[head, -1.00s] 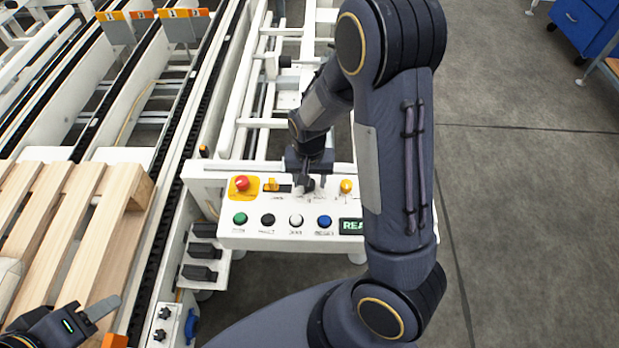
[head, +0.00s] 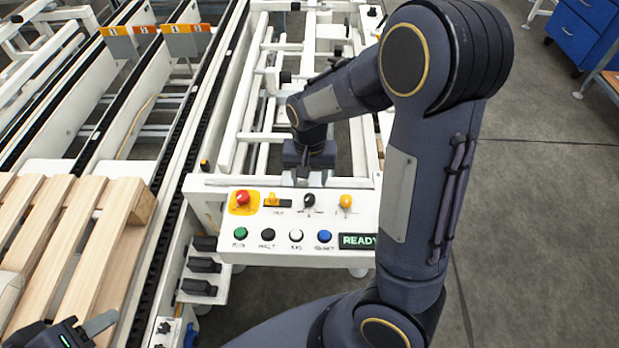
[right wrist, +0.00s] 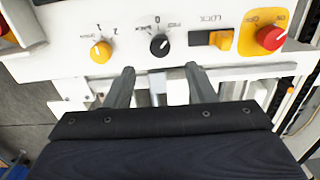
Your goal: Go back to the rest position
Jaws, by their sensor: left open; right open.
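My right gripper (head: 308,178) is at the back edge of the white control panel (head: 222,258) in the head view. In the right wrist view its two fingers (right wrist: 157,82) are apart with nothing between them, pointing toward the black rotary knob (right wrist: 159,45). The knob also shows clear of the fingers in the head view (head: 309,200). My left gripper (head: 88,330) is at the bottom left corner beside the wooden pallet (head: 90,230), only partly in view.
White conveyor frames (head: 255,90) lie behind and left. A blue cabinet (head: 585,30) stands far right.

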